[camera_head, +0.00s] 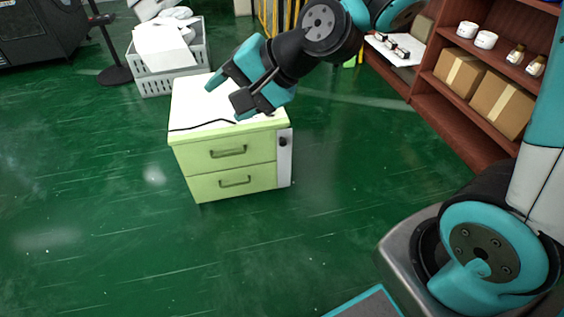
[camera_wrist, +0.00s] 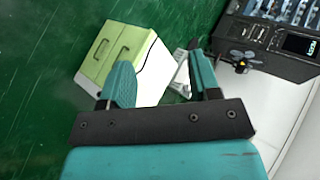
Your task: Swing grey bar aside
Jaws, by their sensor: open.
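A small light-green drawer cabinet (camera_head: 228,170) with two drawers and a white top stands on the green floor. The grey bar (camera_head: 285,160) runs upright along the right edge of its front, with a dark lock-like knob near its top. My gripper (camera_head: 228,92) is open and empty, and overlaps the cabinet's top in the head view. Contact cannot be told. In the wrist view my gripper (camera_wrist: 158,62) has its fingers apart, with the cabinet (camera_wrist: 108,50) beyond them. I cannot clearly make out the grey bar there.
A brown shelf (camera_head: 460,115) with boxes and jars stands at the right. A grey crate (camera_head: 158,84) with white items is behind the cabinet at the left. A dark machine with a screen (camera_wrist: 298,44) shows in the wrist view. Floor in front of the cabinet is clear.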

